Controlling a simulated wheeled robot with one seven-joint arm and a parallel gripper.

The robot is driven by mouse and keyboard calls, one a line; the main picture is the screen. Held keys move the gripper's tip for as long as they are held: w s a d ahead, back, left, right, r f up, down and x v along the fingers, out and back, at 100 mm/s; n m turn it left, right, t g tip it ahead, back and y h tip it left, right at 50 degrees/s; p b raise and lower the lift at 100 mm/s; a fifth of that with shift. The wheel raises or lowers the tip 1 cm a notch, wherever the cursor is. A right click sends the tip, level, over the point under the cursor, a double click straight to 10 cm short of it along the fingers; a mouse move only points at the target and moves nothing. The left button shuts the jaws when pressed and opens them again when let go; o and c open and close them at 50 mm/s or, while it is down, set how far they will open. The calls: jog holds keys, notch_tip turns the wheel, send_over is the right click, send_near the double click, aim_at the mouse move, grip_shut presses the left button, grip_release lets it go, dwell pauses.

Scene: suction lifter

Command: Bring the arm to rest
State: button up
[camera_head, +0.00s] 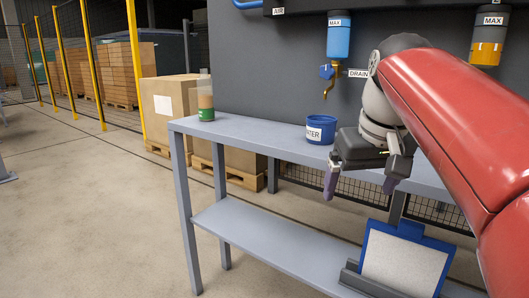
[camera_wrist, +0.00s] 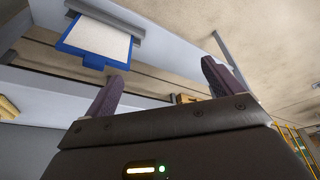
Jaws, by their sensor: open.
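My gripper (camera_head: 361,189) is open and empty. In the head view it hangs in front of the grey table's front edge, with its two dark fingers pointing down and spread apart. My red arm reaches in from the right. In the wrist view the two purple-grey fingers of my gripper (camera_wrist: 160,88) stand wide apart with nothing between them. The blue cup marked WATER (camera_head: 320,129) stands on the table (camera_head: 240,137) behind and left of my gripper, apart from it as far as I can tell.
A blue filter bowl (camera_head: 338,38) with a brass drain hangs above the cup. An amber bowl (camera_head: 487,50) hangs at right. A green-based bottle (camera_head: 206,108) stands at the table's left end. A blue clipboard (camera_head: 404,262) leans on the lower shelf (camera_head: 270,245). The floor at left is clear.

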jog(key=s+f+t, duration=0.1)
jog(key=s+f, duration=0.6)
jog(key=f, duration=0.3)
jog(key=s+a+f+m, duration=0.1)
jog(key=s+f, duration=0.6)
jog(key=f, duration=0.4)
jog(key=shift+s+t+p, duration=0.15)
jog(key=shift+t+p, duration=0.25)
jog(key=shift+c, duration=0.2)
